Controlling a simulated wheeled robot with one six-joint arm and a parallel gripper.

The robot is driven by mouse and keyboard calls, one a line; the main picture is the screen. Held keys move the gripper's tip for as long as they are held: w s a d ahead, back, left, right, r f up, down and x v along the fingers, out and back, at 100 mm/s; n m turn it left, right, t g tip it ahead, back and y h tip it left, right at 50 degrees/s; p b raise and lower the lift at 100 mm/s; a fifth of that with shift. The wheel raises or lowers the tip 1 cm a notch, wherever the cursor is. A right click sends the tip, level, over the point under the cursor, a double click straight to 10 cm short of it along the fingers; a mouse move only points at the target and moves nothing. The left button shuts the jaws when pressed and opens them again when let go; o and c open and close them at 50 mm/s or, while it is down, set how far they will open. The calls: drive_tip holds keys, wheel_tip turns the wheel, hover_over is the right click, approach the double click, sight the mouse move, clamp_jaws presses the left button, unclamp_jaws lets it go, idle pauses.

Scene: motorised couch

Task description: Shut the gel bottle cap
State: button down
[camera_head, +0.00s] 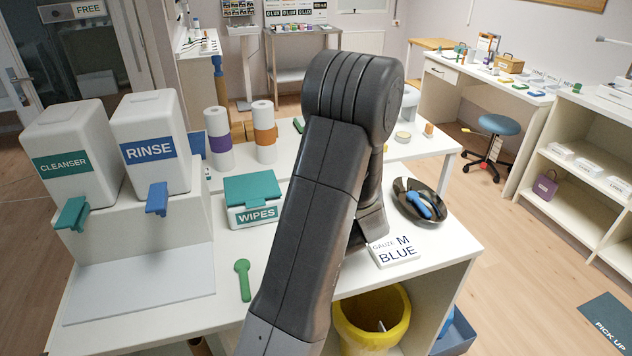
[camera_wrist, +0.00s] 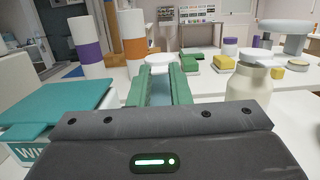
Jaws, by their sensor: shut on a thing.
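My gripper (camera_wrist: 160,72) shows in the wrist view as two green fingers, shut on a pale blue, see-through body (camera_wrist: 160,90) that looks like the gel bottle. A white, round, flat top (camera_wrist: 160,60) shows just beyond the fingertips and looks like its cap. I cannot tell whether this cap is open or shut. The lower part of the body is hidden behind my gripper's housing. In the head view my own arm hides my gripper and the bottle.
A cream bottle (camera_wrist: 248,84) with a pale top stands close on the right. The teal-lidded wipes box (camera_head: 252,198) stands left of my arm. Banded rolls (camera_head: 219,135) stand behind it.

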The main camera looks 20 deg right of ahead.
drive_tip(key=c, duration=1.3)
unclamp_jaws()
drive_tip(key=shift+s, duration=0.15)
drive_tip(key=s, duration=0.4)
drive_tip(key=s+f+b, duration=0.1)
drive_tip(key=s, duration=0.4)
drive_tip(key=s+a+f+b, duration=0.1)
drive_tip(key=s, duration=0.3)
drive_tip(key=shift+s, duration=0.2)
drive_tip(key=shift+w, duration=0.1)
drive_tip(key=w+p, duration=0.1)
drive_tip(key=w, duration=0.3)
drive_tip(key=w+r+p, duration=0.1)
drive_tip(key=w, duration=0.4)
drive_tip(key=w+d+r+p, duration=0.1)
drive_tip(key=w, duration=0.3)
drive_tip(key=shift+w+r, duration=0.15)
drive_tip(key=shift+w, duration=0.1)
